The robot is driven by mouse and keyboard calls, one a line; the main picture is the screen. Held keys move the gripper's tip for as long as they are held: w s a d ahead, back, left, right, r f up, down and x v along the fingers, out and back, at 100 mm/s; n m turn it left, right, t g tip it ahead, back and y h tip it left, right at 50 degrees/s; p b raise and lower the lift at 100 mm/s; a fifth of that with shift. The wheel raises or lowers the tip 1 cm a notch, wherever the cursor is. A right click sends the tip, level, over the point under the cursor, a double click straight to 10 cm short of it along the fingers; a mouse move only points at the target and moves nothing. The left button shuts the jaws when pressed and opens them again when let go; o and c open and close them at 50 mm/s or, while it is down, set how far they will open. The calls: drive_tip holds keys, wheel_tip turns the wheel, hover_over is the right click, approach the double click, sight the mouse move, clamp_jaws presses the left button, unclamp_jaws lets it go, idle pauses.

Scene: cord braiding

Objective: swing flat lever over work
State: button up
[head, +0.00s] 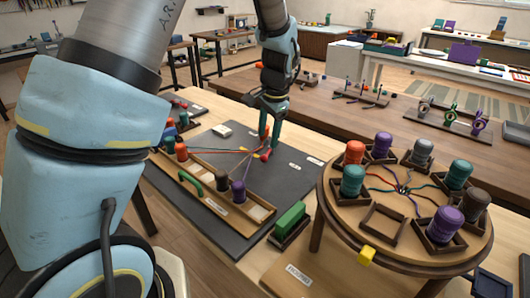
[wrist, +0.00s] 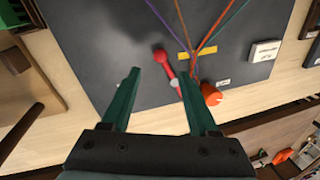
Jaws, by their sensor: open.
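A red lever (wrist: 167,64) with a rounded knob end lies over the dark mat (wrist: 100,50) in the wrist view; a small pale piece sits near its lower end. In the head view a red part (head: 266,155) shows just below my fingertips. My gripper (wrist: 160,73) is open and empty, and the red lever appears between its two green fingers; whether they touch it I cannot tell. In the head view my gripper (head: 270,135) points down at the mat. Several coloured cords (wrist: 190,35) meet right of the lever, near a yellow strip (wrist: 197,52) and an orange piece (wrist: 211,94).
A wooden spool tray (head: 215,190) with a green handle lies on the mat's near side. A green block (head: 290,217) stands in a dark holder at the table's front. A round braiding stand (head: 340,225) with several spools is at right. A white label block (head: 221,130) lies on the mat.

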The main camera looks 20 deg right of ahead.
sight(265, 156)
drive_tip(key=f, duration=0.2)
drive_tip(key=w+f+p, duration=0.1)
drive_tip(key=f, duration=0.5)
drive_tip(key=shift+w+a, duration=0.25)
clamp_jaws()
drive_tip(key=shift+r, duration=0.1)
idle(0.9)
